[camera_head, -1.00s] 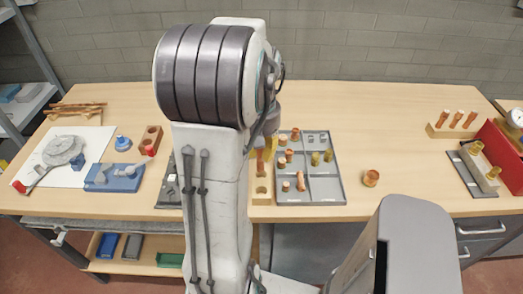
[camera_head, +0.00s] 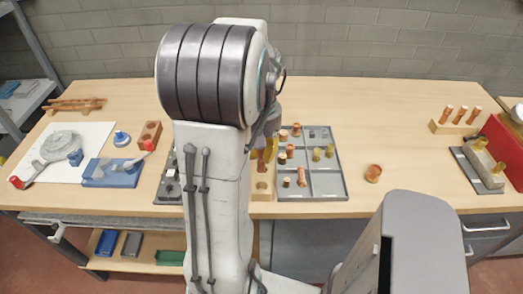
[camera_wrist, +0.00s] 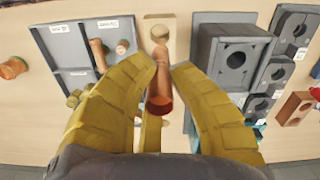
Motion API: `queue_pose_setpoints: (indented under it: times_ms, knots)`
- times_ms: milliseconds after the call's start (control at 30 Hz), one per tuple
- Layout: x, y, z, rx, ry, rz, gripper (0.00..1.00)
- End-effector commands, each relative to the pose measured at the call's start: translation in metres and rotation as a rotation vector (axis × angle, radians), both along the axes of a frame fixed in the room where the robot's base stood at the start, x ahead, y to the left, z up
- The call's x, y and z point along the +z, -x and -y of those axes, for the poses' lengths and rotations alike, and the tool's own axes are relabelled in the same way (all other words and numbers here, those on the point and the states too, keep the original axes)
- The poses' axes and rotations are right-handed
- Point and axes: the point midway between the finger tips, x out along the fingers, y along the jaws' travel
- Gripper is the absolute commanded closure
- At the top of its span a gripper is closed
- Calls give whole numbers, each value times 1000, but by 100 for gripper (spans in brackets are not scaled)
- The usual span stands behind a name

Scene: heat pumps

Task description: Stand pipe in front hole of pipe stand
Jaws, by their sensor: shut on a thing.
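My gripper (camera_wrist: 160,80) has its yellow fingers shut on an orange-brown copper pipe (camera_wrist: 161,88). The pipe's open end faces the wrist camera. The pipe stand is a light wooden block (camera_wrist: 152,20), partly hidden behind the pipe and fingers. One round empty hole shows in it, beyond the pipe in the wrist view. In the head view my arm covers most of the gripper, and the stand's front end (camera_head: 263,194) shows with its hole just below the pipe. Whether the pipe's lower end touches the stand cannot be told.
A grey compartment tray (camera_head: 325,191) with several copper and brass fittings lies close to the stand's right. A loose copper fitting (camera_head: 373,173) stands further right. In the wrist view a dark grey block with a round hole (camera_wrist: 232,55) is close on the stand's other side.

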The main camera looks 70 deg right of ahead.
Motion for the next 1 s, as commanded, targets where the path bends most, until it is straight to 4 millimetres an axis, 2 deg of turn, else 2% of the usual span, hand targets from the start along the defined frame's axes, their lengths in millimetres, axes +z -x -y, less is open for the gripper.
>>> queue_pose_setpoints:
  times_ms: [1000]
  knots:
    - [-47,0,0,0,-1,-1,100]
